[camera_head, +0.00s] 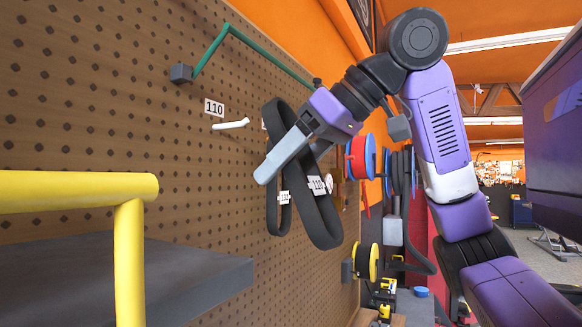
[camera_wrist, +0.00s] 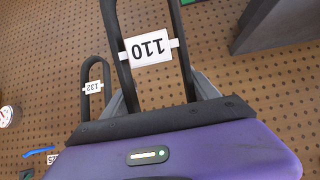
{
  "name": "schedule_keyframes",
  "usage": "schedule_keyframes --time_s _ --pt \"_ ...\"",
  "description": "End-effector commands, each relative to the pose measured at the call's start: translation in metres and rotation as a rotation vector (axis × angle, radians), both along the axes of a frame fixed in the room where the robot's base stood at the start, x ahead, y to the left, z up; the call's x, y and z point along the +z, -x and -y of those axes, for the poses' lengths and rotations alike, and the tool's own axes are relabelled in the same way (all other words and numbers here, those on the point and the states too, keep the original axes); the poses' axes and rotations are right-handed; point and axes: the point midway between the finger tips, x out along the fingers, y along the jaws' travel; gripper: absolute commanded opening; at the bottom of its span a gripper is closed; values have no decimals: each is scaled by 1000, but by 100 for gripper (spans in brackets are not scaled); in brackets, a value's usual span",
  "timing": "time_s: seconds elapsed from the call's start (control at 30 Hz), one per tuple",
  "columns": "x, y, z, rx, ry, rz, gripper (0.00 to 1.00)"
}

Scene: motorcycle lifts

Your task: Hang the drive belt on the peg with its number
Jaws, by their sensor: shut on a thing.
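My gripper (camera_head: 268,174) is shut on a black drive belt (camera_head: 325,222), in front of the pegboard. The belt hangs as a long loop, and its white tag (camera_head: 317,185) reads 110. In the wrist view the belt (camera_wrist: 187,62) runs up from between the fingers, with the 110 tag (camera_wrist: 150,48) upside down. A white peg (camera_head: 231,124) sticks out below a board label reading 110 (camera_head: 214,108), left of my gripper and apart from the belt. A smaller belt (camera_wrist: 84,72) tagged 132 hangs beside it; its support is hidden.
The pegboard (camera_head: 120,110) fills the left. A green bar (camera_head: 215,45) juts out above the peg. A yellow rail (camera_head: 75,186) and grey shelf (camera_head: 200,278) stand at lower left. Red and blue reels (camera_head: 360,158) are behind my gripper.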

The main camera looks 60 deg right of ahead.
Motion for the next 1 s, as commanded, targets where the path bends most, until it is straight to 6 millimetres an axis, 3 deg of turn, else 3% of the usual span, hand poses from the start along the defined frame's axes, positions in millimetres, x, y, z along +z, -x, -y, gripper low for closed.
schedule_keyframes --time_s 1.0 --pt "-4 -55 -2 1 1 0 18"
